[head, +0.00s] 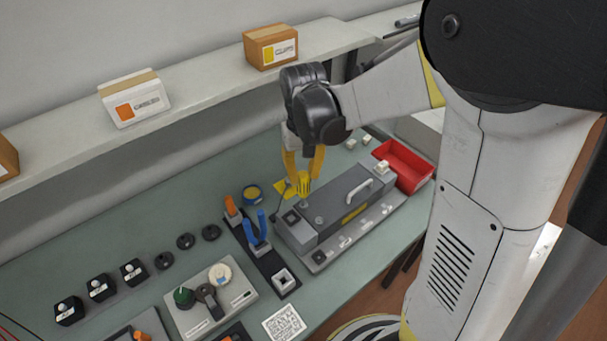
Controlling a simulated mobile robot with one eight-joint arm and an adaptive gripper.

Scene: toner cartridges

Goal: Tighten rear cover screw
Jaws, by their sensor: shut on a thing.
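My gripper (303,178) points down with its yellow fingers at the rear left of the grey machine (331,206). A yellow ribbed thing (304,187), perhaps a screwdriver handle, sits between the fingertips, and the gripper is shut on it. A thin dark shaft seems to lie just left of it, but I cannot tell if it belongs to it.
A dark tool rack (266,264) with blue pliers (257,230) and an orange-handled tool (231,207) stands left of the machine. A red bin (404,165) is at its right. A shelf (205,79) with boxes runs behind. A control panel (211,300) sits front left.

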